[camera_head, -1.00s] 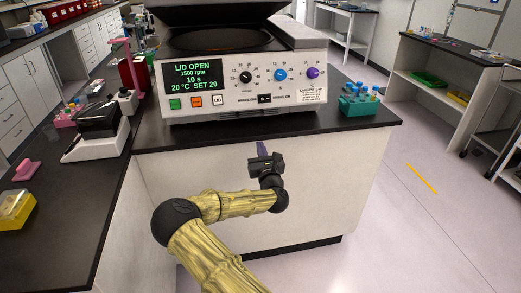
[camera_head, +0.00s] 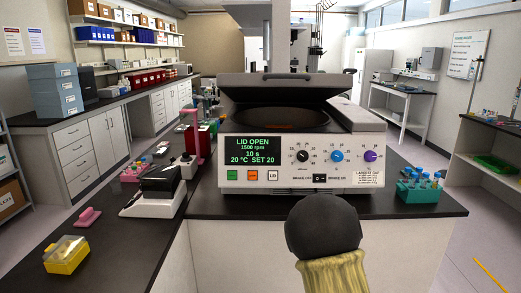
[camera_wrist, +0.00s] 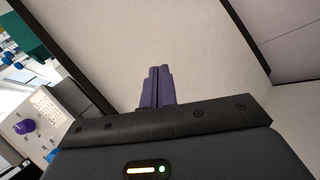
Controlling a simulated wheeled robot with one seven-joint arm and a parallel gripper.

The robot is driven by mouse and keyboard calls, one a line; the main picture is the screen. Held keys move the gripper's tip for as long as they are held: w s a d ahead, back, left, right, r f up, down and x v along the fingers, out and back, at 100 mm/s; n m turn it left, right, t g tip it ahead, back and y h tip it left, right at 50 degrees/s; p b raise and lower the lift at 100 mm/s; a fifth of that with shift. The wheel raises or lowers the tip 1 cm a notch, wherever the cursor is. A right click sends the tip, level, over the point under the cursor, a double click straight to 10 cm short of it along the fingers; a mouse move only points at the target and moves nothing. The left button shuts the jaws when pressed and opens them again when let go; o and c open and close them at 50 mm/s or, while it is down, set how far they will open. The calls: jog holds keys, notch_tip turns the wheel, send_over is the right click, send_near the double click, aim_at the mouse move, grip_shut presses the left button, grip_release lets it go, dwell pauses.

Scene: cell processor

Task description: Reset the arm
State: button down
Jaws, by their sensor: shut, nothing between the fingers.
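My gripper (camera_wrist: 158,85) shows in the wrist view with its two purple fingers shut together and nothing between them. It points at the pale front panel of the bench. In the head view the gripper itself is hidden; my arm's dark joint and yellow link rise at the bottom centre, in front of the bench edge. The centrifuge (camera_head: 293,180) stands on the black bench with its lid (camera_head: 290,88) raised and its display reading LID OPEN. Part of its control panel with the purple knob also shows at the left of the wrist view (camera_wrist: 40,115).
A teal tube rack (camera_head: 418,193) stands on the bench right of the centrifuge. A black and white device (camera_head: 158,190), a pink item (camera_head: 88,217) and a yellow box (camera_head: 66,256) sit on the left bench. Open floor lies to the right.

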jog(key=s+a+r+m+g+y, duration=0.2)
jog(key=s+a+r+m+g, duration=0.25)
jog(key=s, duration=0.55)
jog(key=s+a+r+m+g+y, duration=0.1)
jog(key=s+a+r+m+y, duration=0.2)
jog(key=s+a+m, duration=0.6)
notch_tip(320, 180, up, 14)
jog(key=s+d+n+p, duration=0.1)
jog(key=d+n+p, duration=0.1)
jog(key=p, duration=1.3)
jog(key=shift+s+d+r+n, duration=0.25)
jog(key=shift+s+n, duration=0.15)
jog(key=shift+n, duration=0.25)
